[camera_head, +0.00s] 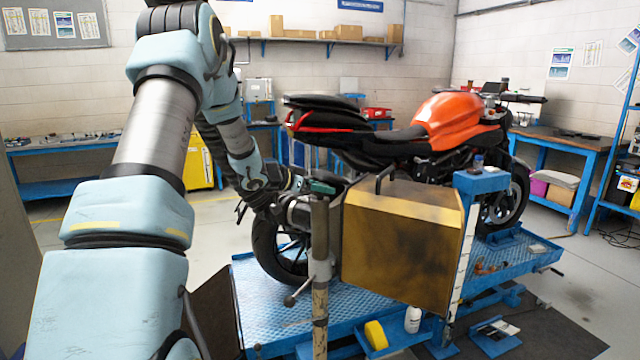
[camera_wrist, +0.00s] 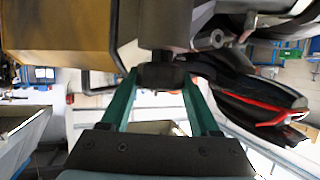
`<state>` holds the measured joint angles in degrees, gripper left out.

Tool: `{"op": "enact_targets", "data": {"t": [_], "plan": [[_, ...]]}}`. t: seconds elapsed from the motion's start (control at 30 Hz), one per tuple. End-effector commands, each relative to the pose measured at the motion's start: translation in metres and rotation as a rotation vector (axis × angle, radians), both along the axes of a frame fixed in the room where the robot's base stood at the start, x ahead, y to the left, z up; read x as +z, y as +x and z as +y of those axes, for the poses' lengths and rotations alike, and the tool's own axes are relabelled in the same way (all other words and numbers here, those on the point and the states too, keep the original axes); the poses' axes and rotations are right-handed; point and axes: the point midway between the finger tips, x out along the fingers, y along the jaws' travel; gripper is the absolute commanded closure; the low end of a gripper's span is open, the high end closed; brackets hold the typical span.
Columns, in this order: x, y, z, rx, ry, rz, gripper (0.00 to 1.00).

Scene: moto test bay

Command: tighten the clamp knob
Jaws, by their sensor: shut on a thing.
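The clamp knob (camera_wrist: 162,74) is a dark, rounded piece below a grey metal body in the wrist view. My gripper (camera_wrist: 160,80) has two green fingers, one on each side of the knob, and they are shut on it. In the head view my gripper (camera_head: 320,187) shows as a bit of green at the top of a worn upright post (camera_head: 320,270). There the knob is mostly hidden, and I cannot make it out clearly.
A yellow-brown box (camera_head: 402,245) with a black handle stands just right of the post. An orange motorcycle (camera_head: 445,122) stands on a blue lift platform (camera_head: 510,262). A white bottle (camera_head: 413,319) and a yellow item (camera_head: 376,335) sit low in front. Floor at the left is clear.

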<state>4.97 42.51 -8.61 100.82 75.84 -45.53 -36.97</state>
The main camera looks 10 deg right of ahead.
Motion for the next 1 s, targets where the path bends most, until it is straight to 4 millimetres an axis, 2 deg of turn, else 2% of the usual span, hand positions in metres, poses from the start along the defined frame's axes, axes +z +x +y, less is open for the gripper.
{"op": "enact_targets", "data": {"t": [0.37,0.4,0.6,0.63,0.87,1.0], "plan": [[-0.0022,-0.0008,-0.0005,-0.004,0.002,0.003,0.93],[-0.0022,-0.0008,-0.0005,-0.004,0.002,0.003,0.33],[-0.0012,-0.0004,-0.0003,-0.003,0.002,0.001,0.11],[-0.0011,-0.0004,-0.0003,-0.003,0.001,0.001,0.08],[-0.0006,-0.0002,0.0002,-0.002,0.001,0.000,0.08],[0.0016,-0.0031,0.0079,-0.001,0.002,-0.002,0.08]]}}
